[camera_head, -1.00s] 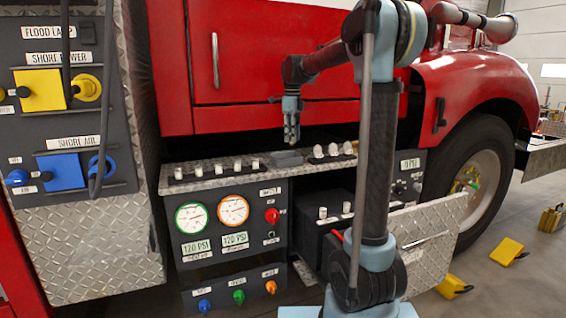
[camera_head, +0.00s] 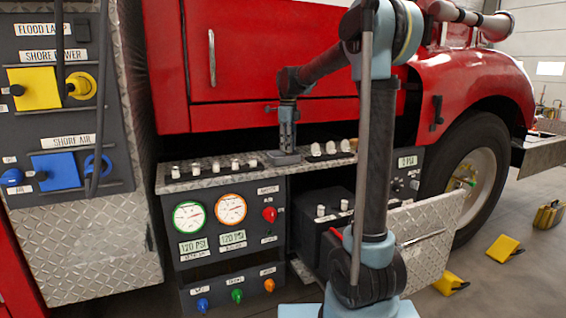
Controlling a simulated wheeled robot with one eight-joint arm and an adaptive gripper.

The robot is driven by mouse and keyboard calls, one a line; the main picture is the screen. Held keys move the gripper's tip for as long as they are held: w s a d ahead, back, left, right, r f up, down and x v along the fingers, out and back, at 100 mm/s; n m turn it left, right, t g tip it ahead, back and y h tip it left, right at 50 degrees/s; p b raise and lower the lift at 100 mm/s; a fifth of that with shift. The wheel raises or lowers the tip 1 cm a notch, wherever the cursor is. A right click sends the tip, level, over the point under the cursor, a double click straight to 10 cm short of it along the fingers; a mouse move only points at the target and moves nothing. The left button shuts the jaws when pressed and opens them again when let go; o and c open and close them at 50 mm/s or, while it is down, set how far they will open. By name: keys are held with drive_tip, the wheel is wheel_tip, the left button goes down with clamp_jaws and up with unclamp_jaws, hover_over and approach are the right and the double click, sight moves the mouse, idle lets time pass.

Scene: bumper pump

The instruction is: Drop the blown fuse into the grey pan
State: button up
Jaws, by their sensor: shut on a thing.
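The small grey pan (camera_head: 283,160) sits on the diamond-plate ledge of the fire truck, between two rows of pale fuse-like pieces. My gripper (camera_head: 287,150) points straight down, with its fingertips low at the pan. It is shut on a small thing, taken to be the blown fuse. The fuse itself is too small and hidden to make out between the fingers. I cannot tell whether it touches the pan's floor.
A row of several pale pieces (camera_head: 215,167) stands left of the pan, and larger white ones (camera_head: 331,148) stand right of it. The red truck body (camera_head: 255,80) rises behind the ledge.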

drive_tip(key=shift+f, duration=0.75)
drive_tip(key=o, duration=1)
drive_tip(key=shift+c, duration=0.2)
wheel_tip(320, 180, up, 12)
